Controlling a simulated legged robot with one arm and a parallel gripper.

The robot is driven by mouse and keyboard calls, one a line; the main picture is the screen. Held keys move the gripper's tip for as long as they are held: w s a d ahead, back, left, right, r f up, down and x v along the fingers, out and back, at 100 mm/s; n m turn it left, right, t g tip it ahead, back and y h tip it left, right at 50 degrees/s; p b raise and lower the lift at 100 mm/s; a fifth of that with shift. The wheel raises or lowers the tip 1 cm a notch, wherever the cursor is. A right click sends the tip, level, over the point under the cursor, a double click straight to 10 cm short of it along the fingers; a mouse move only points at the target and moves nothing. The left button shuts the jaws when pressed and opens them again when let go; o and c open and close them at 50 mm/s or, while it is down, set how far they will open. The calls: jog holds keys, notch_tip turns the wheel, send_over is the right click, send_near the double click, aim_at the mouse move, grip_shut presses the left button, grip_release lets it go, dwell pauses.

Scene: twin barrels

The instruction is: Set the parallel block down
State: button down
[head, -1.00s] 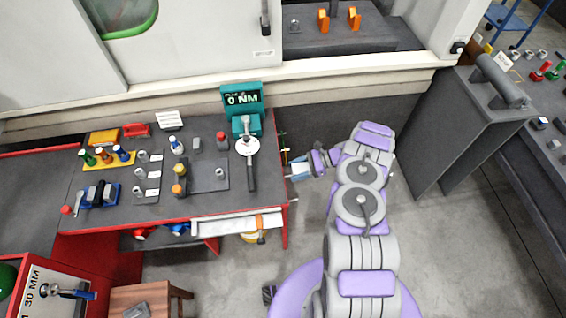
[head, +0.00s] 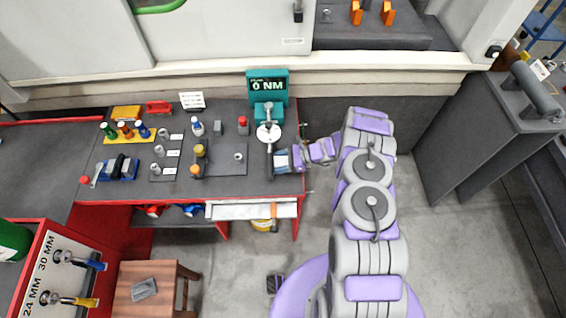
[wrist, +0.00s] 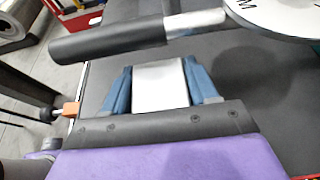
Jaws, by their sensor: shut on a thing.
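In the wrist view, the parallel block (wrist: 160,84), a pale silver flat-faced piece, sits between the blue fingers of my gripper (wrist: 162,88). In the head view, my gripper (head: 284,160) is at the right edge of the workbench (head: 228,161), beside the dark handle of the dial wrench (head: 270,162). The block is too small to make out there. In the wrist view, the wrench handle (wrist: 110,38) crosses just beyond the block, over the dark bench top (wrist: 240,100). I cannot tell whether the block touches the bench.
A teal torque tester (head: 267,86) reads 0 NM behind the wrench. Bottles, sockets and a blue vise (head: 118,168) fill the bench's left part. A wooden stool (head: 165,280) carries a grey piece. A grey cabinet (head: 460,130) stands right; open floor lies between.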

jog(key=a, duration=0.3)
jog(key=shift+w+a+b, duration=0.1)
jog(key=shift+a+b, duration=0.1)
jog(key=shift+b, duration=0.15)
jog(key=shift+c, duration=1.6)
grip_release()
jog(key=shift+f, duration=0.15)
jog(key=p+v, duration=0.1)
jog(key=v, duration=1.1)
jog(key=shift+d+p, duration=0.15)
jog(key=shift+p, duration=0.2)
